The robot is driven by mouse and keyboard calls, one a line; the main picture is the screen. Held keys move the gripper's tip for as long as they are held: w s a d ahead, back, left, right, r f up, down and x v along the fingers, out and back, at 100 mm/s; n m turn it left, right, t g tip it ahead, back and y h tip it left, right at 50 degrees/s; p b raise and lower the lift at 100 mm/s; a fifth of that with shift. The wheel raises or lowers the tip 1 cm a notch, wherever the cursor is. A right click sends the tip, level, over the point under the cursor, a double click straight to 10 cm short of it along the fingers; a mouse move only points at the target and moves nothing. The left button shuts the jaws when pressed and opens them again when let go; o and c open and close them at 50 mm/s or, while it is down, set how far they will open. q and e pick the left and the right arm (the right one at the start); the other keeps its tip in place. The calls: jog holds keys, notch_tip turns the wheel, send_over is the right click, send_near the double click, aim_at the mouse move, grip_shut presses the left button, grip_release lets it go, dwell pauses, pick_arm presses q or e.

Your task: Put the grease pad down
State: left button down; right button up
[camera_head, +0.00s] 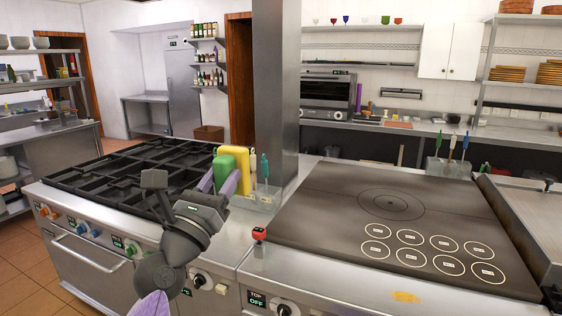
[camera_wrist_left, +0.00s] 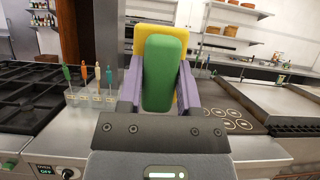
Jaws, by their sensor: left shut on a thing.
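The grease pad shows a green part (camera_head: 224,163) and a yellow part (camera_head: 239,155) in the head view. My left gripper (camera_head: 219,181) is shut on it and holds it up near the steel column, between the burner range and the flat hot plate. In the left wrist view the green part (camera_wrist_left: 163,75) stands upright between the two purple fingers, with the yellow part (camera_wrist_left: 182,32) behind it. The flat hot plate (camera_head: 330,215) lies to the right of the pad, with rings marked on it. My right gripper is not in view.
A steel holder (camera_head: 262,200) with several coloured-handled tools stands by the column (camera_head: 277,95), close to the pad. The burner range (camera_head: 130,175) is at left. The hot plate's top is clear. A second holder with upright tools (camera_head: 450,160) stands behind it.

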pick_arm(q)
jog(key=s+a+f+n+y+b, duration=0.1)
jog(key=s+f+y+b, duration=0.2)
jog(key=s+f, duration=0.3)
jog(key=s+a+f+n+t+y+b, duration=0.1)
jog(key=s+f, duration=0.5)
jog(key=f, duration=0.7)
jog(key=s+a+f+n+y+b, duration=0.2)
jog(key=s+f+y+b, duration=0.3)
jog(key=f, duration=0.4)
jog(key=shift+s+f+t+b, duration=0.3)
jog(key=shift+s+t+b, duration=0.15)
jog(key=shift+b, duration=0.15)
